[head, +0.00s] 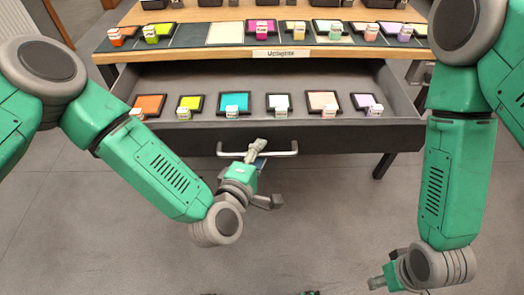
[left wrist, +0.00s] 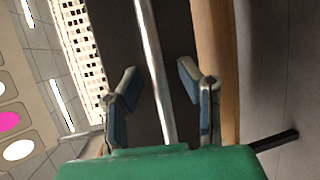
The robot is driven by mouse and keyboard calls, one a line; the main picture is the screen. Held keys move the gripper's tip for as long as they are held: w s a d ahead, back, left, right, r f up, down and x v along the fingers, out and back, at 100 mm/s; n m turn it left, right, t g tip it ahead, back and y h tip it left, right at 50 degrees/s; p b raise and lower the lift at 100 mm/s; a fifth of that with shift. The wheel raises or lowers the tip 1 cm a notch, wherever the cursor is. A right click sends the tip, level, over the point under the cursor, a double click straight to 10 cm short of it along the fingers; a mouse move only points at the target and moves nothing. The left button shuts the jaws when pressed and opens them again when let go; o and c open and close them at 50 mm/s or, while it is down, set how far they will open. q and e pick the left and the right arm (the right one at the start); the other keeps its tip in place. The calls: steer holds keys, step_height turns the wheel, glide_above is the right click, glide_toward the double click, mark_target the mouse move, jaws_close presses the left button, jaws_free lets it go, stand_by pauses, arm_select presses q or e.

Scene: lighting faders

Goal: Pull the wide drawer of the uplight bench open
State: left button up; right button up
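The wide drawer (head: 190,136) of the uplight bench (head: 170,12) stands pulled out, with its inside open to view below the worktop. A pale bar handle (head: 284,153) runs across its dark front; the bar also shows in the left wrist view (left wrist: 150,50). My left gripper (head: 268,173) is open at the middle of the handle. In the left wrist view the bar passes between the two spread fingers (left wrist: 158,82), with a gap on each side. My right gripper (head: 384,270) hangs low at the right, away from the drawer; its fingers are unclear.
Several coloured squares with small labelled blocks (head: 235,102) lie in a row in the drawer. More stand on the worktop's front strip, above an "Uplights" label (head: 281,53). A dark bench leg (head: 384,165) stands at the right. The grey floor (head: 90,220) before the drawer looks clear.

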arm_select(q)
steer(key=v, duration=1.1)
steer(key=shift+s+d, duration=0.15)
steer(key=shift+s, duration=0.05)
steer(key=s+a+f+m+g+y+p, duration=0.2)
steer(key=s+a+f+m+g+p, duration=0.3)
steer(key=s+a+f+m+g, duration=0.45)
steer(key=s+a+m+g+y+p, duration=0.1)
steer(key=s+a+m+g+y, duration=0.1)
steer(key=a, duration=0.5)
steer(key=s+a+r+m+g+y+p, duration=0.1)
steer(key=s+a+m+g+y, duration=0.1)
steer(key=a, duration=0.6)
steer(key=s+m, duration=0.1)
steer(key=s, duration=0.1)
steer(key=shift+s+a+r+p, duration=0.2)
steer(key=shift+s+r+p, duration=0.15)
